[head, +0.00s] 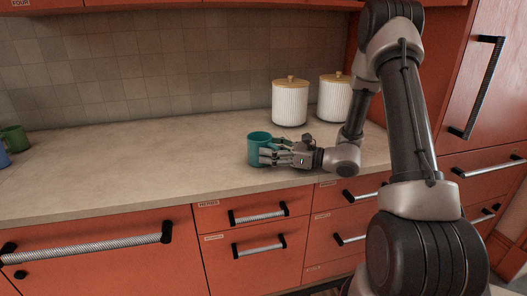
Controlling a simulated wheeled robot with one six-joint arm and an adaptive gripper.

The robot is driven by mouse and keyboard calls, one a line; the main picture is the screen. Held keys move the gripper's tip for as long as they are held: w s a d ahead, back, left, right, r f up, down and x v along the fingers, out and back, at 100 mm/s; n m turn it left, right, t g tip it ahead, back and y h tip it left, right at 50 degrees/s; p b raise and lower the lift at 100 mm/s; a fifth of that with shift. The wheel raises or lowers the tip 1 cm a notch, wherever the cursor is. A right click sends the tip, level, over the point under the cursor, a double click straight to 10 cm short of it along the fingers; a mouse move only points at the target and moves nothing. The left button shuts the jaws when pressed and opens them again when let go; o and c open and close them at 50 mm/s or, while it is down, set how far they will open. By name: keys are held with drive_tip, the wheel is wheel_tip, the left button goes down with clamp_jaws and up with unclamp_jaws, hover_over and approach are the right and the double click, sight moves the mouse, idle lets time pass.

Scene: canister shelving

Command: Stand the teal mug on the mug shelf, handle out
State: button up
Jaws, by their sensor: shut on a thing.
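The teal mug (258,146) is upright at the front part of the counter, near its edge. My gripper (270,156) reaches in from the right and is shut on the mug's right side. The fingers cover part of that side. I cannot make out the mug's handle. Whether the mug's base touches the counter or is slightly above it is hard to tell. No mug shelf can be clearly identified in this view.
Two white ribbed canisters with wooden lids, one left (290,102) and one right (334,98), stand at the back right. A green mug (14,139) and a blue mug (2,155) are at the far left. The counter (120,165) between is clear. Orange cabinets hang above.

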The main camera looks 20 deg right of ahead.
drive_tip(key=shift+r, duration=0.1)
wheel_tip(320, 180, up, 8)
drive_tip(key=shift+r, duration=0.25)
drive_tip(key=shift+w+d+r+m+t+h, duration=0.15)
drive_tip(key=shift+w+r+m+t+h, duration=0.2)
drive_tip(key=shift+w+r+t, duration=0.15)
drive_tip(key=shift+w+d+r+m+t+h, duration=0.15)
drive_tip(key=shift+w+r+m+t+h, duration=0.1)
drive_tip(key=shift+w+r+m+t, duration=0.25)
drive_tip(key=w+d+f+m+t+h, duration=0.1)
drive_tip(key=d+f+m+h, duration=0.1)
drive_tip(key=h, duration=0.1)
drive_tip(key=w+d+f+m+t+h, duration=0.1)
drive_tip(key=d+f+m+t+h, duration=0.1)
drive_tip(key=f, duration=0.1)
drive_tip(key=d+f+m+t+h, duration=0.2)
drive_tip(key=d+h, duration=0.1)
drive_tip(key=shift+w+f+h, duration=0.15)
drive_tip(key=shift+w+h, duration=0.15)
drive_tip(key=shift+w, duration=0.1)
drive_tip(key=shift+s+d+f, duration=0.1)
drive_tip(key=shift+f, duration=0.3)
